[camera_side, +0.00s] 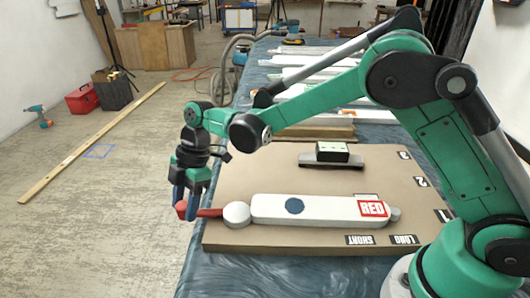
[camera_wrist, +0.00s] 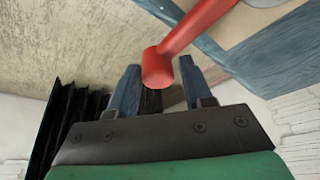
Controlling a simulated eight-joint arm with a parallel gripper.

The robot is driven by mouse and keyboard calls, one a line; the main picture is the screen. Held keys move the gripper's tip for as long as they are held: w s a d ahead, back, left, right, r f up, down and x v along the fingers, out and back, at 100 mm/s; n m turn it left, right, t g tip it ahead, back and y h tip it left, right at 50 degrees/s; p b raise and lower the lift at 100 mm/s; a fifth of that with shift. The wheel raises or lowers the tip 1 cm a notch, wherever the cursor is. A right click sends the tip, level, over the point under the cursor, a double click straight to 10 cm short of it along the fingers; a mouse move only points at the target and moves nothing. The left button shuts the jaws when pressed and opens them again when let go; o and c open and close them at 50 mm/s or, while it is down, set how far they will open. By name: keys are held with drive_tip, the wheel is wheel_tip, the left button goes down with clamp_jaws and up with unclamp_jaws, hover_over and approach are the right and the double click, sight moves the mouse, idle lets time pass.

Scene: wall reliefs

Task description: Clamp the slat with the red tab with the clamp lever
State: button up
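A white slat (camera_side: 330,209) with a blue dot and a red tab reading RED (camera_side: 373,208) lies along the front of the brown board. The clamp lever (camera_side: 210,212) is a red bar joined to a pale round disc (camera_side: 237,214) at the slat's left end; it points left past the board's edge. Its red knob also shows in the wrist view (camera_wrist: 157,68). My gripper (camera_side: 184,204) points down at the knob. In the wrist view its two blue fingers (camera_wrist: 158,78) stand apart on either side of the knob, with small gaps visible.
The brown board (camera_side: 240,178) lies on a blue-covered table. A dark block on a grey base (camera_side: 332,157) stands behind the slat. SHORT (camera_side: 359,240) and LONG (camera_side: 403,240) labels lie in front. More slats lie farther back.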

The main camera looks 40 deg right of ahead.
drive_tip(key=shift+o, duration=1.2)
drive_tip(key=v, duration=0.5)
drive_tip(key=shift+d+r, duration=0.1)
drive_tip(key=shift+r, duration=0.25)
